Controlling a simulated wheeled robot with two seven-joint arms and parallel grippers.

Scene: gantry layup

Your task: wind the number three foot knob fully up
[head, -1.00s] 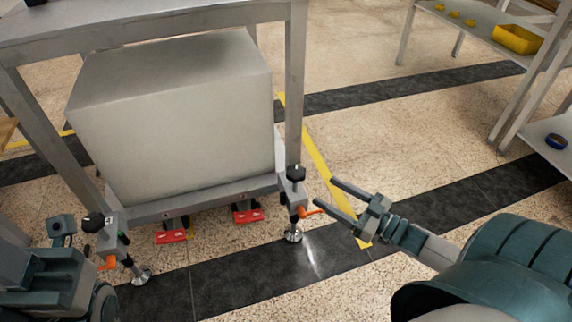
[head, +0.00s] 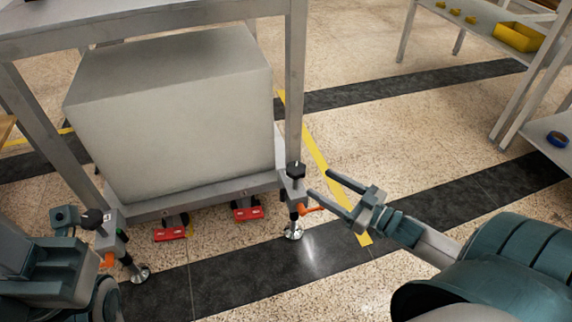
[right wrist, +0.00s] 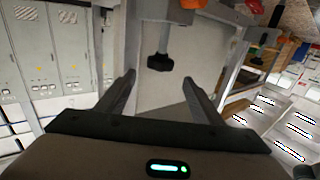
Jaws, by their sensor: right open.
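I cannot read a number on either. My right gripper (head: 318,182) is open and empty, just right of the right knob, its fingers pointing towards it and apart from it. My left arm shows at lower left, but its gripper fingers do not.
An orange lever (head: 311,210) sticks out below the right knob, close to my lower finger. A large grey box (head: 175,120) sits within the frame, with red pedals (head: 248,214) under it. A shelf (head: 478,22) stands far right. Open floor lies between.

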